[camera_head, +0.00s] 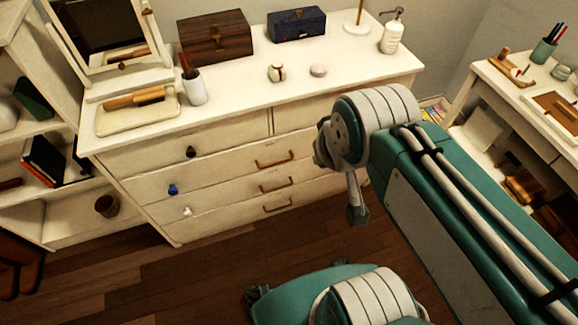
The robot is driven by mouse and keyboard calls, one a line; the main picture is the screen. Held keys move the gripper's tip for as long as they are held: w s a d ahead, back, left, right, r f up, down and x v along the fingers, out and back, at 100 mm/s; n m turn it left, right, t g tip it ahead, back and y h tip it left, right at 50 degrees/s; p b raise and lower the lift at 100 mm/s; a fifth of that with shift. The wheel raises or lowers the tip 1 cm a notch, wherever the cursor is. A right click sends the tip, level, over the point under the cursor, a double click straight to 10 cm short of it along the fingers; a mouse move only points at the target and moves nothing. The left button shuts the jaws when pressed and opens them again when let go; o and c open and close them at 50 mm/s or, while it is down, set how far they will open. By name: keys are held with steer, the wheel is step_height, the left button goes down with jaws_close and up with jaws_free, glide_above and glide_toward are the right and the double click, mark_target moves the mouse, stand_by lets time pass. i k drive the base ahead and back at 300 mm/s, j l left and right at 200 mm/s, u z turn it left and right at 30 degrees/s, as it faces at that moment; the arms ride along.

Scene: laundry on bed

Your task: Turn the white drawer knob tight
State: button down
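The white drawer knob (188,211) is small and sits on the left part of the dresser's lowest drawer front. It is too small to tell whether it is loose or tilted. A blue knob (173,190) is on the drawer above, and a dark knob (191,152) is on the top drawer. My gripper (355,208) appears as grey metal parts below the end of my green arm, mostly hidden behind the wrist. It is to the right of the white knob and apart from it. Its opening cannot be made out.
The cream dresser (240,125) has brass handles (277,208) on its right side. Its top holds a wooden box (215,38), a dark blue box (297,24), a brush cup (195,88) and a lotion bottle (391,37). The wooden floor (150,285) before it is clear at left.

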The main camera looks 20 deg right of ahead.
mark_target(188, 212)
steer(key=j, duration=0.9)
steer(key=k+j+u, duration=0.1)
steer(key=j, duration=0.8)
